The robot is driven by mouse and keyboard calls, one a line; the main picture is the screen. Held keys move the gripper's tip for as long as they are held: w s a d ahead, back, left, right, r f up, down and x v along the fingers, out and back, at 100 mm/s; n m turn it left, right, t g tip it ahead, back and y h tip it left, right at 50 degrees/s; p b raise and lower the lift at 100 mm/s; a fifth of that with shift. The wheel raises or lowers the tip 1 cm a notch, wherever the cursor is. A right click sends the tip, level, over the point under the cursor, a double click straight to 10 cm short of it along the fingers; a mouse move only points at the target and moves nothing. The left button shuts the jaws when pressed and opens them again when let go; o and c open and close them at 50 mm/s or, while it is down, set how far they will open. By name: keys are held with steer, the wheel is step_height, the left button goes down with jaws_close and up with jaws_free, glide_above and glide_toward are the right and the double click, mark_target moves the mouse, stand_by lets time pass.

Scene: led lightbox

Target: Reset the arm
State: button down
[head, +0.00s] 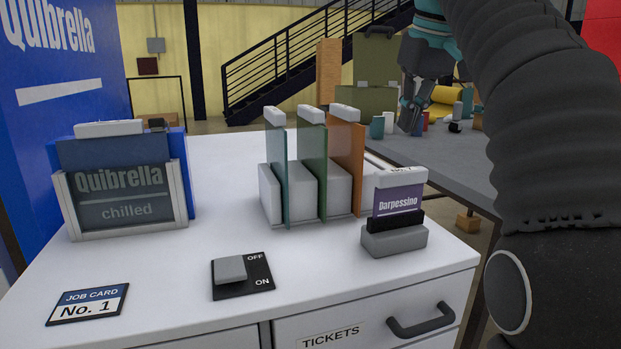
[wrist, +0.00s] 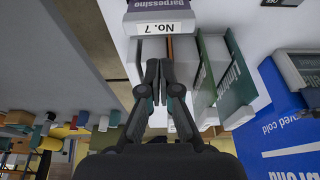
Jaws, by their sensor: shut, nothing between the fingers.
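My gripper (head: 409,118) hangs from my arm at the upper right in the head view, fingers pointing down, beyond the white cabinet (head: 320,275). In the wrist view my gripper (wrist: 159,75) has its two dark fingers together, with nothing between them. The lightbox (head: 120,190) stands at the left of the cabinet top and shows a dull "Quibrella chilled" panel. A grey switch (head: 231,269) sits on a black plate marked OFF and ON; I cannot tell its setting. A "Darpessino" card (head: 398,199) stands upright in a grey holder (head: 395,240).
A rack (head: 269,195) holds upright teal, green and orange panels. A job card (head: 88,304) marked No. 1 lies at the front left. A grey table (head: 430,158) with cups and a yellow roll is behind. The drawer handle (head: 421,320) juts from the cabinet front.

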steer(key=s+f+m, duration=0.1)
steer(key=s+f, duration=0.6)
steer(key=f, duration=0.4)
steer(key=s+f+m+t, duration=0.1)
steer(key=s+f, duration=0.6)
steer(key=f, duration=0.5)
steer(key=s+f+m+t+h, duration=0.1)
steer(key=s+f, duration=0.7)
steer(key=f, duration=0.3)
steer(key=shift+f+m, duration=0.2)
steer(key=shift+m, duration=0.1)
